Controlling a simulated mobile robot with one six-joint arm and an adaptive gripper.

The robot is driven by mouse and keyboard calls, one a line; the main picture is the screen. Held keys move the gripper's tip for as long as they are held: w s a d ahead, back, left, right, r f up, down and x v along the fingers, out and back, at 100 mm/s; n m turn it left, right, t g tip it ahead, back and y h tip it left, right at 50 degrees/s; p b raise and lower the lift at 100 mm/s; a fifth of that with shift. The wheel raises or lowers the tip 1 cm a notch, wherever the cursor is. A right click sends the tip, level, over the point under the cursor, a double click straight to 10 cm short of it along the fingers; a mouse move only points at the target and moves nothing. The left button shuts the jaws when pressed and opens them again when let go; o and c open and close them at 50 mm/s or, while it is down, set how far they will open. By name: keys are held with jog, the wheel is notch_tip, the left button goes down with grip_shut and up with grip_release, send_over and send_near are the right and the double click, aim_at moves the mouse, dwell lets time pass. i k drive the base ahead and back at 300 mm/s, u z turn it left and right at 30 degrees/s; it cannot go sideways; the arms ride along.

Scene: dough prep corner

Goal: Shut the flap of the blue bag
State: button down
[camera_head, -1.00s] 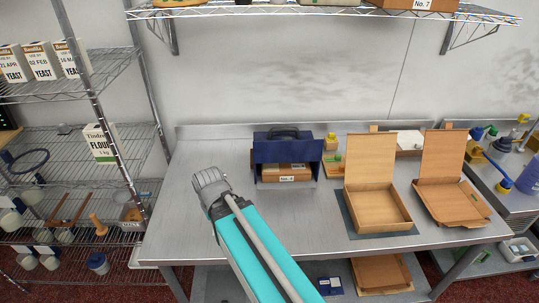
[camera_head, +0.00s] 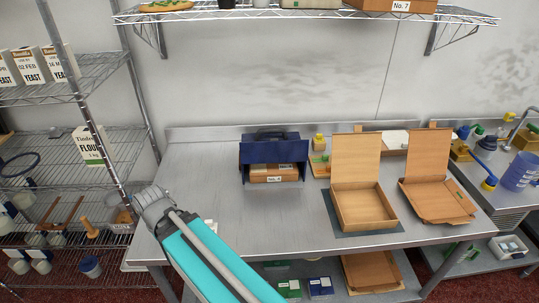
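The dark blue bag (camera_head: 262,152) stands on the steel table, towards its back. Its front is open, and a cardboard box with a white label (camera_head: 273,178) shows inside. The bag's top panel and side pieces show; I cannot tell exactly how the flap lies. A dark handle is on top. My arm, with teal links, reaches up from the bottom of the view to the table's left front edge, left of and nearer than the bag. My gripper is not clearly in view; only the grey wrist end of the arm shows, apart from the bag.
Two open cardboard boxes stand right of the bag, one on a dark mat (camera_head: 364,207) and one farther right (camera_head: 436,190). A wire shelf (camera_head: 300,16) hangs above. A rack with flour (camera_head: 92,146) is at left. The table left of the bag is clear.

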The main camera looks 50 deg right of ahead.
aim_at(274, 150)
jog(key=z, duration=0.05)
jog(key=k, duration=1.6)
jog(key=z, duration=0.9)
jog(key=i, duration=1)
jog(key=u, duration=0.05)
